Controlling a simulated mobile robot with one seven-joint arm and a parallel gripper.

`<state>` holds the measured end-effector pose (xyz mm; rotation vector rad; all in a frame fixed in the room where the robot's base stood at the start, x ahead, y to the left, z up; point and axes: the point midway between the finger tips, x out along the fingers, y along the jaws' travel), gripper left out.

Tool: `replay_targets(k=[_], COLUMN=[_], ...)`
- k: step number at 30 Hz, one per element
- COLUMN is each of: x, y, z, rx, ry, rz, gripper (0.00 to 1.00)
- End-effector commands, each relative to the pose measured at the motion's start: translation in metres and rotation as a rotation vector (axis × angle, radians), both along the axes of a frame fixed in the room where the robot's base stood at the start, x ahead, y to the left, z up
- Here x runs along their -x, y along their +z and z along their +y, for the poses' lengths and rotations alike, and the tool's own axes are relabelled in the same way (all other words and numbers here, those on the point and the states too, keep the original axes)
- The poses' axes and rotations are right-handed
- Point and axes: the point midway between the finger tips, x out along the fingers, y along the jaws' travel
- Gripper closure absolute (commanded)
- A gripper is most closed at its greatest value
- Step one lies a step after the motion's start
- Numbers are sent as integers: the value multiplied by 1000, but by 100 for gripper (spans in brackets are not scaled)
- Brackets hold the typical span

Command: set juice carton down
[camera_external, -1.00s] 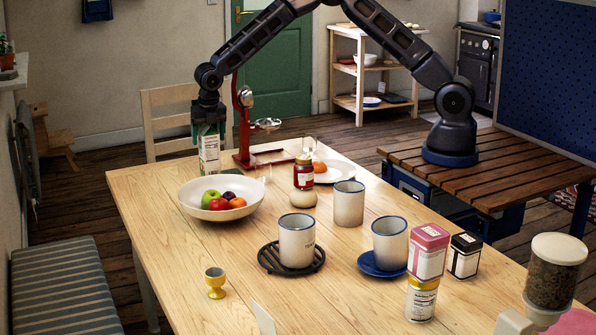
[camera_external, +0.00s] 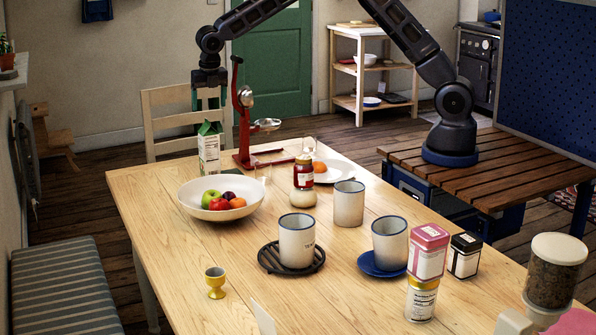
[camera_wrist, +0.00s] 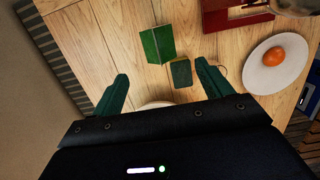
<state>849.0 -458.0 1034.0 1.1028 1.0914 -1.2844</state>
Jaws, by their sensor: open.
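The juice carton (camera_external: 209,148) stands upright at the far left end of the wooden table, behind the fruit bowl. It is white with a green gable top. In the wrist view its green top (camera_wrist: 158,44) shows beyond my fingers, apart from them. My gripper (camera_external: 209,96) is above the carton in the external view, with a gap between them. In the wrist view my gripper (camera_wrist: 158,90) has its two green fingers spread wide, with nothing between them. The carton's base is partly hidden behind the bowl.
The white fruit bowl (camera_external: 188,197) is just in front of the carton. The red press (camera_external: 240,130) stands close to its right. A plate with an orange (camera_wrist: 277,64), a red-labelled jar (camera_external: 304,172) and several mugs are farther right. The table's front left is mostly clear.

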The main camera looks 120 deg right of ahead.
Motion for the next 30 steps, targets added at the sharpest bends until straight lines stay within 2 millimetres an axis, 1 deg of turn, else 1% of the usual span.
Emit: replay_targets(k=[2, 5, 9, 14, 15, 17, 21, 26, 30], x=[2, 10, 27, 54, 61, 73, 103, 141, 178], y=[14, 35, 70, 106, 114, 126, 152, 178, 195], z=[13, 38, 80, 125, 136, 151, 186, 223, 252], rx=[11, 27, 52, 74, 77, 82, 85, 78, 60], ry=[-16, -61, -151, -261, -290, -333, -435, -557, -665], rz=[-7, -20, -49, -90, -102, -119, -164, -220, -269], gripper=[22, 22, 22, 22, 22, 22, 22, 22, 22])
